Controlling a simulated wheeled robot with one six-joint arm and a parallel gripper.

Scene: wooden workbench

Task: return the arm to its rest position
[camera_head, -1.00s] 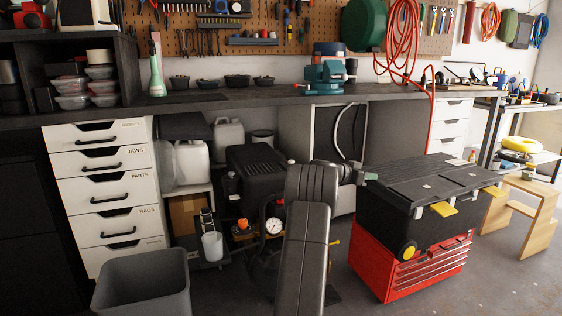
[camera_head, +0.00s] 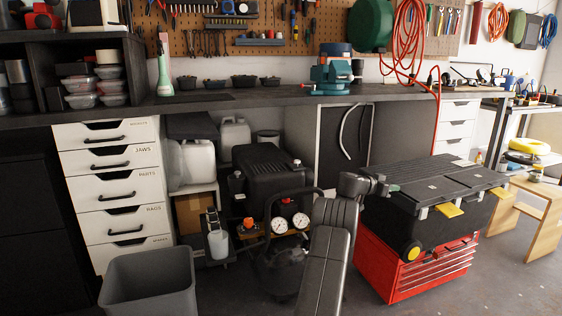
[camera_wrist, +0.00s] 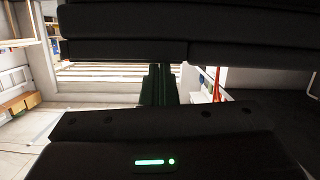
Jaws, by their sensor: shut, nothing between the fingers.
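My arm rises from the bottom middle of the head view and bends at about mid-height, in front of the black compressor and left of the black toolbox. My gripper (camera_head: 381,187) points right from the bend, small and partly hidden, close in the picture to the toolbox's left edge. I cannot tell the gap between them. In the wrist view dark parts of my own arm fill the top and bottom. The narrow dark fingers (camera_wrist: 158,86) show between them, together and holding nothing.
The black toolbox (camera_head: 432,181) sits on a red drawer chest (camera_head: 425,267). The black compressor (camera_head: 268,170) stands under the workbench (camera_head: 250,98). A grey bin (camera_head: 150,285) is at the lower left. A wooden stool (camera_head: 535,215) is at right. Floor is bare at lower right.

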